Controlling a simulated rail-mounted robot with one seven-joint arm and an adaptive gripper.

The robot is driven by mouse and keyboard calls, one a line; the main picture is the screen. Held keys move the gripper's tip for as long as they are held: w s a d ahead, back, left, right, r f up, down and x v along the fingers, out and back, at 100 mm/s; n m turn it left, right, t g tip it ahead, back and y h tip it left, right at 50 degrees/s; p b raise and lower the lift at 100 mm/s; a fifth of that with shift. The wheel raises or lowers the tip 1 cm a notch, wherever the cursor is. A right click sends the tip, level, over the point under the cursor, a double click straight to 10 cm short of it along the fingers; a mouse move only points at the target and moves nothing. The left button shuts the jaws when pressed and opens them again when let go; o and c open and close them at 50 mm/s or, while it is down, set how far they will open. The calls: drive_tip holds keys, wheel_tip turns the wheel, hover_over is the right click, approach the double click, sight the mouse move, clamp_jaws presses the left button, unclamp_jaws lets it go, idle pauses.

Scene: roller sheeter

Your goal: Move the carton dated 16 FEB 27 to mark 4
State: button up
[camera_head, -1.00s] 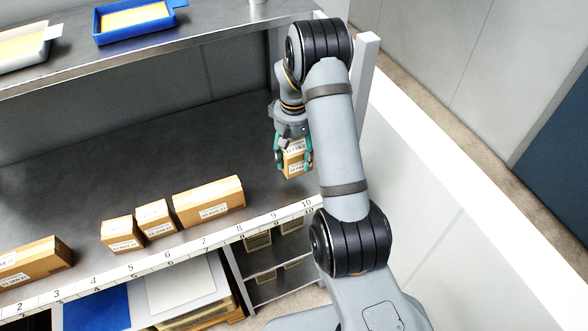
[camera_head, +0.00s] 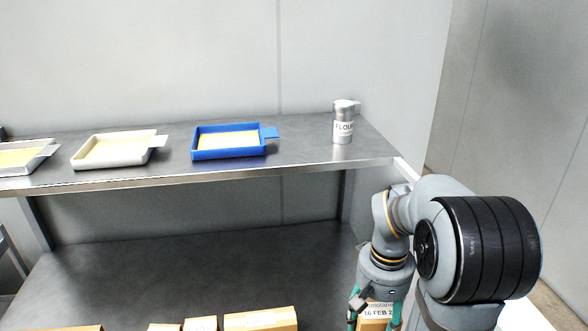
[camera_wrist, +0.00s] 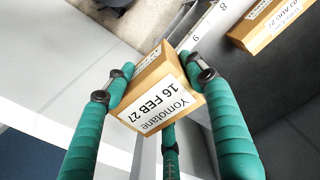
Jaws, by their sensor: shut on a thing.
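The carton dated 16 FEB 27 (camera_wrist: 158,100) is held between the green fingers of my gripper (camera_wrist: 158,72) in the wrist view. Its white label reads Yomotane 16 FEB 27. In the head view the carton (camera_head: 378,309) shows at the bottom edge, partly hidden by my gripper (camera_head: 375,318). My gripper is shut on it near the right end of the shelf. The number strip (camera_wrist: 208,22) shows marks 8 and 9 in the wrist view. Mark 4 is out of view now.
Another carton (camera_wrist: 265,28), its label ending AUG 27, lies beyond mark 8. Several cartons (camera_head: 260,319) line the lower shelf (camera_head: 200,270) at the bottom of the head view. The upper shelf (camera_head: 300,165) carries a blue tray (camera_head: 228,154), pale trays (camera_head: 118,162) and a flour tin (camera_head: 343,125).

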sight(379, 315)
drive_tip(key=r, duration=0.1)
drive_tip(key=s+r, duration=0.1)
drive_tip(key=r, duration=0.1)
drive_tip(key=shift+s+d+r, duration=0.15)
drive_tip(key=shift+d+r, duration=0.05)
drive_tip(key=shift+r, duration=0.1)
drive_tip(key=s, duration=0.1)
drive_tip(key=s+r, duration=0.1)
drive_tip(key=s, duration=0.1)
drive_tip(key=shift+s+r, duration=0.15)
drive_tip(key=shift+s, duration=0.05)
drive_tip(key=w+f, duration=0.6)
drive_tip(key=w, duration=0.1)
drive_tip(key=w+f+n, duration=0.1)
drive_tip(key=w+f, duration=0.6)
drive_tip(key=w+f+n+b, duration=0.1)
drive_tip(key=w+f, duration=0.6)
drive_tip(key=shift+w+a+f, duration=0.15)
drive_tip(key=shift+w+a, duration=0.1)
drive_tip(key=shift+a, duration=0.05)
drive_tip(key=shift+f+p, duration=0.3)
drive_tip(key=shift+f, duration=1.9)
